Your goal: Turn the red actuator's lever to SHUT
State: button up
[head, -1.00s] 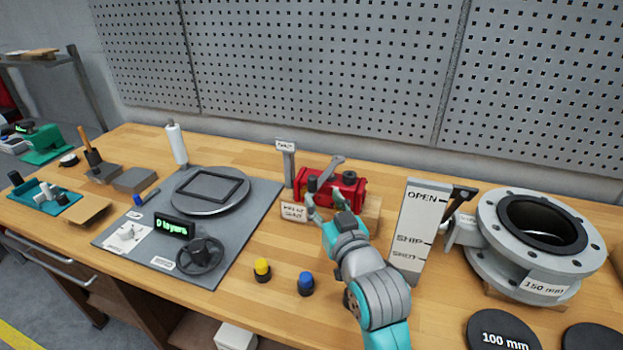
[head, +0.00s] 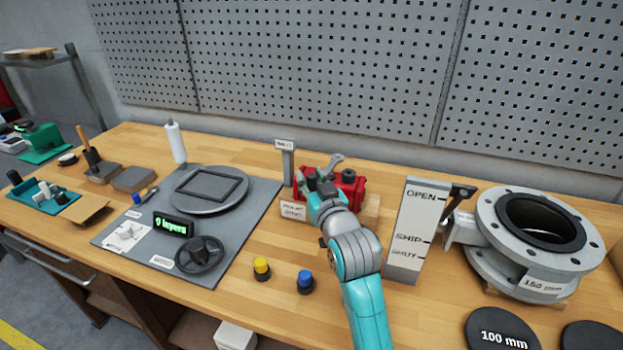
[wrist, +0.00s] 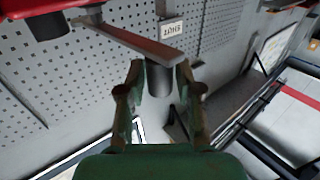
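The red actuator (head: 348,184) sits on a wooden block on the bench; its red body also shows at the top left of the wrist view (wrist: 28,8). Its grey lever (head: 333,162) points toward the front left, partly hidden by my gripper. In the wrist view the lever (wrist: 135,38) ends in a dark round knob (wrist: 159,78). My gripper (wrist: 158,75) has one finger on each side of the knob, with small gaps showing, so it looks open around it. My gripper (head: 312,180) hides the knob in the head view. A SHUT sign (wrist: 171,28) stands beyond the lever end, also in the head view (head: 285,145).
A label card (head: 292,210) is at the actuator's front. Blue (head: 305,281) and yellow (head: 261,268) buttons sit in front. A grey mat (head: 130,225) with a turntable lies left.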

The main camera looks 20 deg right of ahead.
grip_shut()
jog(key=shift+w+a, duration=0.1)
jog(key=shift+a, duration=0.1)
jog(key=w+a+m+g+h, duration=0.2)
jog(key=w+m+g+h, duration=0.5)
jog(key=w+m+h, duration=0.3)
jog(key=shift+w+h, duration=0.5)
jog(key=shift+h, duration=1.6)
jog(key=shift+w, duration=0.1)
jog(key=o, duration=0.5)
grip_release()
